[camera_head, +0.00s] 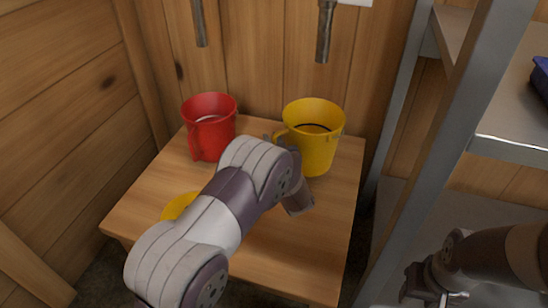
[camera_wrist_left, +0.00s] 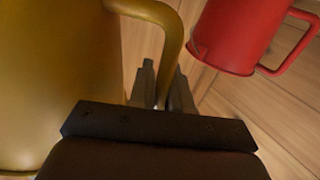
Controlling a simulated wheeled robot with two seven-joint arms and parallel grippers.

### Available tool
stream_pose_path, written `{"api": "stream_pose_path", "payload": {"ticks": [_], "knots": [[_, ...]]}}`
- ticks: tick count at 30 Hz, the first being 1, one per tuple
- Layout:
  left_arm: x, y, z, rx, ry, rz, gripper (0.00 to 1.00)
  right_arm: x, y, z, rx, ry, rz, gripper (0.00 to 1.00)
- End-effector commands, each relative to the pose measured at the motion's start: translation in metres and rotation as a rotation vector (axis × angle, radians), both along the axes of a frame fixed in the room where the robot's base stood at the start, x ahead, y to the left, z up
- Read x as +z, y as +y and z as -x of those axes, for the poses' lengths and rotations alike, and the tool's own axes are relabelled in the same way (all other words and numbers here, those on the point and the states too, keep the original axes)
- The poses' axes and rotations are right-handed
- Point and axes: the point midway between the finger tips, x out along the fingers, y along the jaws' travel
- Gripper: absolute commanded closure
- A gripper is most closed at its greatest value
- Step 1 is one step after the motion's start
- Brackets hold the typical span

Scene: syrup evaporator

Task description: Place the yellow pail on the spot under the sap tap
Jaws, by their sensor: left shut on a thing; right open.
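The yellow pail (camera_head: 322,152) is upright at the back right of the small wooden table, below the right-hand metal pipe (camera_head: 325,32). I cannot tell whether its base touches the table. My left gripper (camera_head: 279,139) is shut on the pail's handle, on its left side; my arm hides part of this. In the left wrist view the fingers (camera_wrist_left: 163,88) are either side of the yellow handle (camera_wrist_left: 172,38), with the pail's body (camera_wrist_left: 60,80) at left. My right gripper (camera_head: 428,285) is open and empty at the lower right, away from the table.
A red pail (camera_head: 213,138) stands left of the yellow one, below another pipe (camera_head: 199,22); it also shows in the left wrist view (camera_wrist_left: 235,35). A yellow disc (camera_head: 178,206) shows at the table's (camera_head: 270,255) left, partly behind my arm. A metal shelf frame (camera_head: 440,130) stands at right.

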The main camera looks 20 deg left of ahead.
Motion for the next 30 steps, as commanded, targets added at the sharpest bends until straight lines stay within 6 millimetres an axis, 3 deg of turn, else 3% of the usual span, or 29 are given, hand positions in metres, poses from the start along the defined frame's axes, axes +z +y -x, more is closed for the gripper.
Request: {"api": "stream_pose_path", "payload": {"ticks": [3,5,16,17,18,30], "knots": [[-0.03,0.0,0.0,0.0,0.001,0.0,1.0,-0.023,0.0,0.0,0.0,0.0,0.0,0.57],[-0.039,0.0,0.0,0.0,0.0,0.0,1.0,-0.03,0.0,0.0,0.0,0.0,0.0,0.57],[-0.039,-0.001,0.0,0.0,0.0,0.0,1.0,-0.027,0.0,0.0,0.0,0.0,0.0,0.57],[-0.039,-0.001,0.0,0.0,0.001,0.0,0.72,-0.027,0.0,0.0,0.0,0.0,0.0,0.57],[-0.039,-0.001,0.0,0.0,0.001,0.0,0.59,-0.026,0.0,0.0,0.0,0.0,0.0,0.57],[-0.033,-0.006,0.007,-0.002,0.005,-0.001,0.57,-0.018,0.0,0.0,0.0,0.0,0.0,0.57]]}}
